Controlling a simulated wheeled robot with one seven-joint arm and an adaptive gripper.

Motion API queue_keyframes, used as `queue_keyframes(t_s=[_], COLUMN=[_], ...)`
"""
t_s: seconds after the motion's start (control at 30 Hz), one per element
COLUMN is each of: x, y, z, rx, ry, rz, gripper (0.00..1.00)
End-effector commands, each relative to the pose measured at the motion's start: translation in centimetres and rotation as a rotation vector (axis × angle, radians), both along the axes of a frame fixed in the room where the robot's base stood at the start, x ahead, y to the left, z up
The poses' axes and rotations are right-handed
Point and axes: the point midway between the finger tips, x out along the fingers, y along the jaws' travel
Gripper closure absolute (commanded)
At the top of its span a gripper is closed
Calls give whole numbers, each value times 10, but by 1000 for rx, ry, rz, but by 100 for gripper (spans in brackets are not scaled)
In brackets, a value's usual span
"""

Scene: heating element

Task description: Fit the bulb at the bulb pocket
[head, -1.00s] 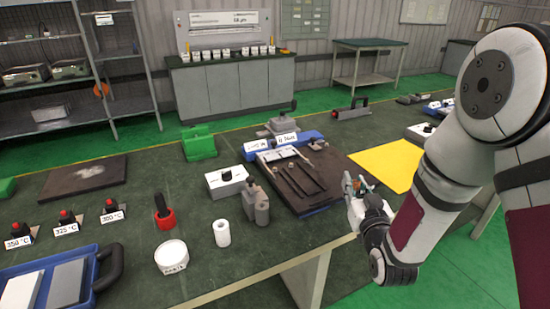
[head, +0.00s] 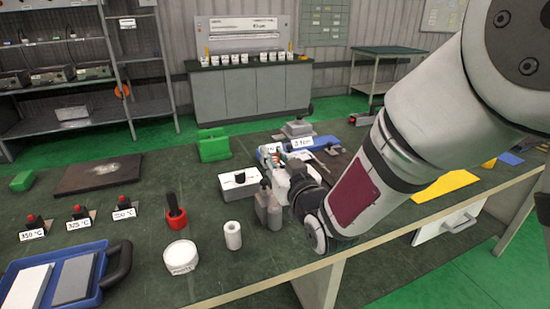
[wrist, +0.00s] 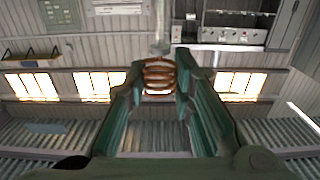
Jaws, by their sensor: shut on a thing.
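My gripper (wrist: 160,72) has teal fingers shut on a piece with a copper coil (wrist: 158,75) and a pale upright stem (wrist: 160,30); I take this for the bulb. The coil sits between the fingertips and the stem sticks out beyond them. In the head view my gripper (head: 285,172) is above the table near the dark board (head: 333,158), just behind the grey blocks. The held piece is too small to make out there. My gripper and arm hide most of the board. I cannot pick out the bulb pocket in either view.
A white box (head: 232,189) and grey blocks (head: 268,212) stand close to my gripper. A white roll (head: 233,236), a red holder (head: 176,218) and a white round dish (head: 181,257) are farther left. A green block (head: 213,146) stands behind. A yellow mat (head: 452,186) lies right.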

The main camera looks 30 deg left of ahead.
Motion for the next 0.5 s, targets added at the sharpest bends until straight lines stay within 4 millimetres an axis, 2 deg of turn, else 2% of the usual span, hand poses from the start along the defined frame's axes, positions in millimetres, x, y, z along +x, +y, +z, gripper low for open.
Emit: queue_keyframes(t_s=[0.27,0.5], x=[0,0], y=[-2,-1], z=[-1,-21], rx=[0,-1], ry=[0,1], rz=[-2,0], gripper=[96,96])
